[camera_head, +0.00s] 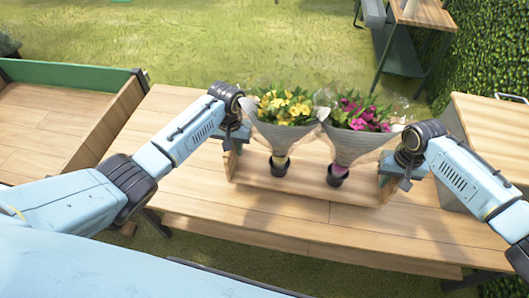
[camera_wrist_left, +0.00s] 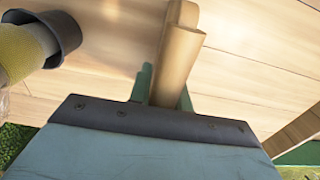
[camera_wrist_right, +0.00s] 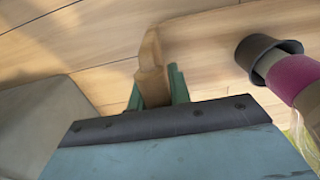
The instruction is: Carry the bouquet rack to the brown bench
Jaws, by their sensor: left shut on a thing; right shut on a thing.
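The wooden bouquet rack (camera_head: 300,186) is at or just above the wooden table (camera_head: 230,215) in the head view. It holds a yellow bouquet (camera_head: 284,115) and a magenta bouquet (camera_head: 357,125), both in paper wraps with dark cups at their bases. My left gripper (camera_head: 233,140) is shut on the rack's left end; its wooden end piece (camera_wrist_left: 177,60) sits between the green fingers in the left wrist view. My right gripper (camera_head: 400,170) is shut on the right end; that end piece (camera_wrist_right: 151,72) shows between the fingers in the right wrist view. I cannot tell whether the rack touches the table.
A wooden tray-like bed with a green edge (camera_head: 70,73) stands at the left. A wooden-topped box (camera_head: 490,125) stands at the table's right. A small shelf stand (camera_head: 400,55) and a hedge (camera_head: 490,55) are behind. Grass lies beyond the table.

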